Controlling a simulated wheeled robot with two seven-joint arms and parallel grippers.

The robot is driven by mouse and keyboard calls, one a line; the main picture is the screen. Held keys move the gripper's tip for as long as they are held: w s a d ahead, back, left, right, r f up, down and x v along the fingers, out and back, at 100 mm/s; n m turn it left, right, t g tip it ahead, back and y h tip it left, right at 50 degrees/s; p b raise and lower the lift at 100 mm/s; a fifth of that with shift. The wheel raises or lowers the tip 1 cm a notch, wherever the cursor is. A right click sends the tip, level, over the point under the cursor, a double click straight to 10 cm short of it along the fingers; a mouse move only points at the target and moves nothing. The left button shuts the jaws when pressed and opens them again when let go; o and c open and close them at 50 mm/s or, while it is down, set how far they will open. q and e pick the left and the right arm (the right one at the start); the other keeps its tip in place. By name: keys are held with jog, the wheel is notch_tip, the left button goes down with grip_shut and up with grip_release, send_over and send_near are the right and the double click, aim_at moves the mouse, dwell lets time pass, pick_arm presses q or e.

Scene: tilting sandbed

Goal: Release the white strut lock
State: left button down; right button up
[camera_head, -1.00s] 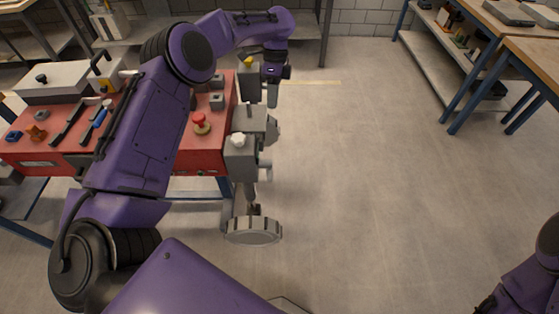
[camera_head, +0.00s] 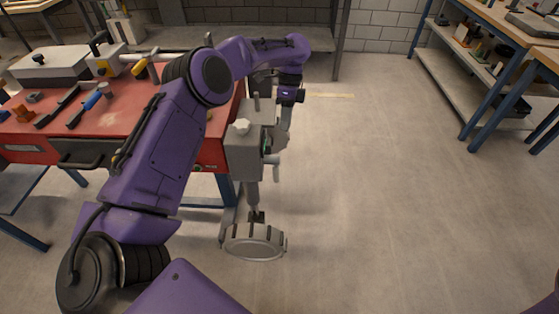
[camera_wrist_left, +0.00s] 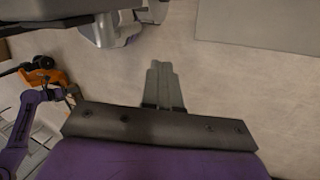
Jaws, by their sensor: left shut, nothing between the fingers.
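A grey upright unit (camera_head: 243,158) stands at the front right corner of the red bench, with a slim rod and a ribbed round grey wheel (camera_head: 253,242) below it. A white lobed knob (camera_head: 242,126), which looks like the white strut lock, sits on the unit's upper part. My left gripper (camera_head: 281,135) points down just right of the unit, apart from the knob; whether it touches the unit I cannot tell. In the left wrist view its fingers (camera_wrist_left: 164,85) are together and empty, over bare floor. My right gripper is out of view.
The red bench (camera_head: 125,118) at left carries tools, a blue-handled one (camera_head: 93,101) among them. My left arm hides part of it. A grey shelf stands behind. Wooden benches (camera_head: 500,30) are at far right. The floor (camera_head: 400,190) between is clear.

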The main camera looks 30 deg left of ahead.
aim_at(276, 171)
pick_arm(q)
jog(key=s+d+f+p, duration=0.1)
jog(key=s+d+f, duration=0.1)
jog(key=s+f, duration=0.5)
notch_tip(276, 171, down, 2)
jog(key=shift+s+d+f, duration=0.1)
jog(key=shift+s+d, duration=0.05)
jog(key=shift+d, duration=0.15)
